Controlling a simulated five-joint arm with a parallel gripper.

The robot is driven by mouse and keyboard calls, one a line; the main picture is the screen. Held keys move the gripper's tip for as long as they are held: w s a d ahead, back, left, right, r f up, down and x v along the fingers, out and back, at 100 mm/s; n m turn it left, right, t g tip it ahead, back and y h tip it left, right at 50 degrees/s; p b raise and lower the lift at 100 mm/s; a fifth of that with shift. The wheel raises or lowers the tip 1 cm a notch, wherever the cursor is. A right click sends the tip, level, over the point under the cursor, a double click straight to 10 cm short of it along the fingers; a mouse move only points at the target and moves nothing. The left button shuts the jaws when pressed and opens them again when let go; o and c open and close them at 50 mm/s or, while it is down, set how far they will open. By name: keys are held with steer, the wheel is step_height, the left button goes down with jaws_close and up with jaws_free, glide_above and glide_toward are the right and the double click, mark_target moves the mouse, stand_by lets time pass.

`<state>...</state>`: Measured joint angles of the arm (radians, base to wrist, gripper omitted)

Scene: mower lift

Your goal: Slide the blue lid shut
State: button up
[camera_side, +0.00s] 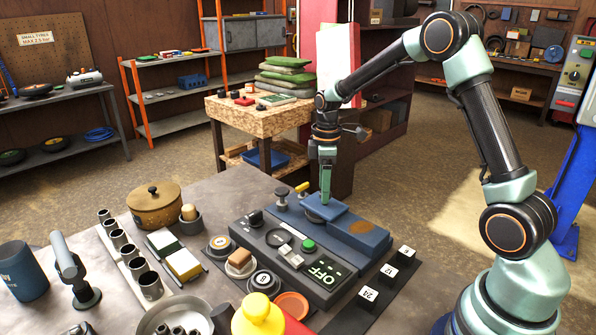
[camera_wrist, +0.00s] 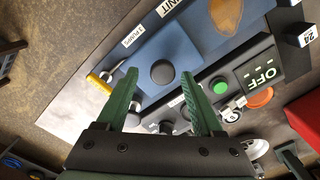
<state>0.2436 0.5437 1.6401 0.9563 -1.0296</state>
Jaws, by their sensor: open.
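The blue lid (camera_side: 325,207) lies on a long blue housing at the back of the control unit. In the wrist view the lid (camera_wrist: 178,45) carries a dark round knob (camera_wrist: 163,72). A rusty-brown patch (camera_side: 360,227) on the housing shows to the right of the lid. In the wrist view my gripper (camera_wrist: 159,73) is open, with one green finger on either side of the knob. I cannot tell whether the fingers touch it.
In front is a dark panel with a green button (camera_side: 308,244) and an OFF display (camera_side: 325,271). Numbered blocks (camera_side: 388,272) lie to the right. Pots and cups crowd the table's left.

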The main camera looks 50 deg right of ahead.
step_height(320, 180, up, 12)
stand_by(0.4)
